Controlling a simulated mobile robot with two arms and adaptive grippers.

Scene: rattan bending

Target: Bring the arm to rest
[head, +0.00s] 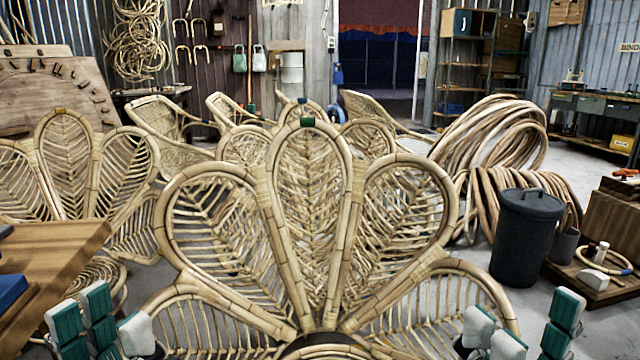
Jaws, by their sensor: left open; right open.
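My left gripper (103,322) shows at the bottom left of the head view, with green pads and a pale block on its fingers. It is open, and nothing shows between its fingers. My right gripper (525,328) shows at the bottom right with the same green and pale finger parts. It is open and also looks empty. Both are cut off by the lower frame edge, so most of the arms is hidden. Between them stands a large rattan chair back (312,230) with petal-shaped loops and a green band at its top.
A wooden table (60,262) is at the left. A dark lidded bin (524,238) and a low wooden platform (606,290) with tools are at the right. Rattan coils (497,135) and more rattan chairs (70,165) stand behind. Some grey floor is bare at the right.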

